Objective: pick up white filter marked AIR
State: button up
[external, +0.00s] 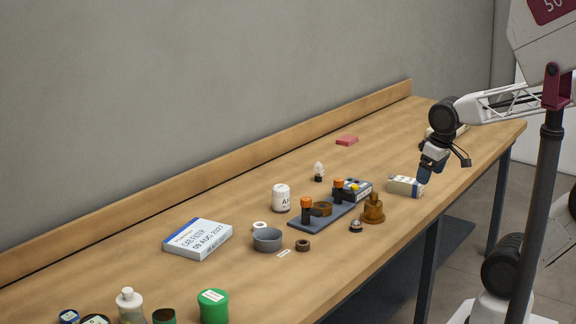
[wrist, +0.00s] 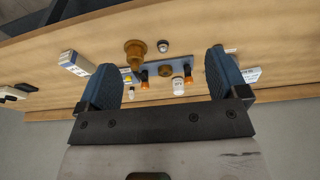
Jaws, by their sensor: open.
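The white filter (external: 281,198) is a small white cylinder with dark lettering, partly readable as "A". It stands upright on the bench, left of the dark tray in the external view. It also shows in the wrist view as a small white cylinder (wrist: 179,86) between my fingers, well beyond them. My gripper (external: 446,170) is open and empty, above the right part of the bench and far to the right of the filter. Both blue fingers (wrist: 168,80) show spread apart in the wrist view.
A dark tray (external: 313,222) with orange-topped parts lies right of the filter. A brass part (external: 373,209) and a white box (external: 405,186) stand near the front edge. A grey bowl (external: 267,239), white ring (external: 260,226) and labelled box (external: 198,239) are nearby. Bench behind the filter is clear.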

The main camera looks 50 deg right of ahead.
jog(key=w+a+m+g+y, duration=0.1)
jog(key=w+m+y, duration=0.15)
jog(key=w, duration=0.35)
jog(key=w+a+m+y, duration=0.2)
jog(key=w+m, duration=0.2)
jog(key=w, duration=0.3)
jog(key=m+t+y, duration=0.5)
jog(key=m+y, duration=0.2)
jog(key=m, duration=1.1)
send_near(283, 186)
jog(key=x, duration=0.3)
jog(key=shift+s+f+n, duration=0.15)
jog(key=shift+n, duration=0.1)
jog(key=shift+x, duration=1.25)
